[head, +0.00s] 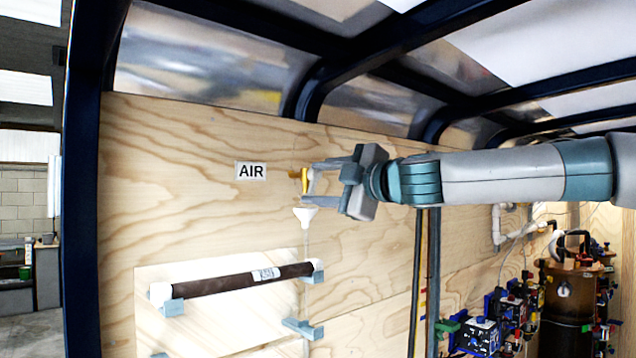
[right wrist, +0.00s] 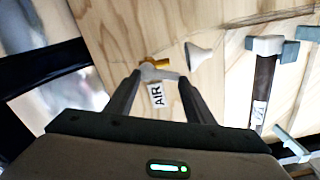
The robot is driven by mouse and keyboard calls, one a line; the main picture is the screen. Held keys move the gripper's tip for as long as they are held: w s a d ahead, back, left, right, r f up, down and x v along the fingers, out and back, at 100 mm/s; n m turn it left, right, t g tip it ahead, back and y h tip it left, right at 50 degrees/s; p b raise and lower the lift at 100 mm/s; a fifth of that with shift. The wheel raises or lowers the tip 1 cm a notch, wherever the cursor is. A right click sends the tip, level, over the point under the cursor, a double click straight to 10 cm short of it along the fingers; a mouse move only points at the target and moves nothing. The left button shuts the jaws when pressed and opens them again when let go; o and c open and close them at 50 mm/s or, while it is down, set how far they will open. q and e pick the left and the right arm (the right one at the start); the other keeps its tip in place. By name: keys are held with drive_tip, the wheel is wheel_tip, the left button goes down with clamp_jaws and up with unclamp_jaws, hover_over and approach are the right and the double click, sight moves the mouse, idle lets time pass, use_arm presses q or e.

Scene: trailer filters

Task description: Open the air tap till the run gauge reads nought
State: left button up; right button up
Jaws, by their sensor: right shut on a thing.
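The air tap (head: 305,180) is a small yellow fitting on the plywood wall, right of the white AIR label (head: 251,171). It also shows in the right wrist view (right wrist: 154,64), with a pale grey part beside it between my fingers. My right gripper (head: 308,183) reaches in from the right and is shut on the tap, one finger above and one below. The fingers also show in the right wrist view (right wrist: 160,80). My left gripper is in neither view. I cannot pick out the run gauge or a reading.
A white funnel (head: 305,214) on a thin pipe sits just below the tap. A dark brown tube (head: 235,281) lies in grey brackets on a pale panel. Blue units with dials (head: 482,335) and a brown tank (head: 575,300) stand at lower right.

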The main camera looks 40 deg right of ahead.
drive_tip(key=shift+d+f+n, duration=0.2)
drive_tip(key=shift+n, duration=0.9)
drive_tip(key=o, duration=1.1)
drive_tip(key=shift+c, duration=0.2)
drive_tip(key=shift+s, duration=0.15)
